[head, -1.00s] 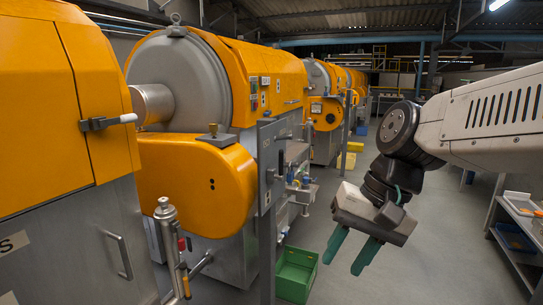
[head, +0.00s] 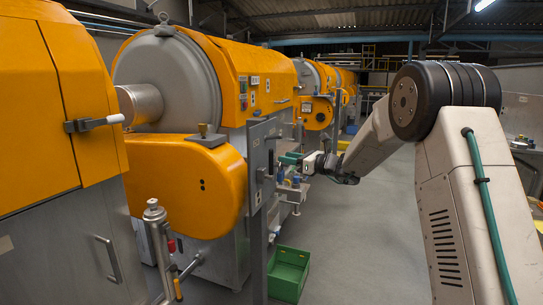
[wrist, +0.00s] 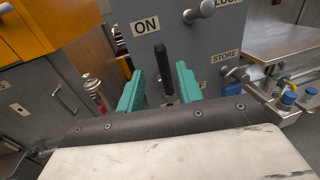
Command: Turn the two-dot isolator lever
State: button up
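My gripper (wrist: 160,78) is open, with one green finger on each side of the lever and visible gaps between. I cannot tell how deep the fingers reach. No dots show on this lever. In the head view my gripper (head: 292,160) is at the grey panel (head: 256,145). Two black dots mark the orange cover (head: 215,190) left of that panel.
Grey knobs sit near the LOCK label and the STORE label (wrist: 225,56) right of the lever. Blue-capped fittings (wrist: 288,98) are further right. A green crate (head: 289,272) stands on the floor below. The aisle floor (head: 365,260) is clear.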

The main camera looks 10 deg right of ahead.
send_over(271, 174)
jog(key=w, duration=0.1)
jog(key=shift+d, duration=0.15)
grip_shut()
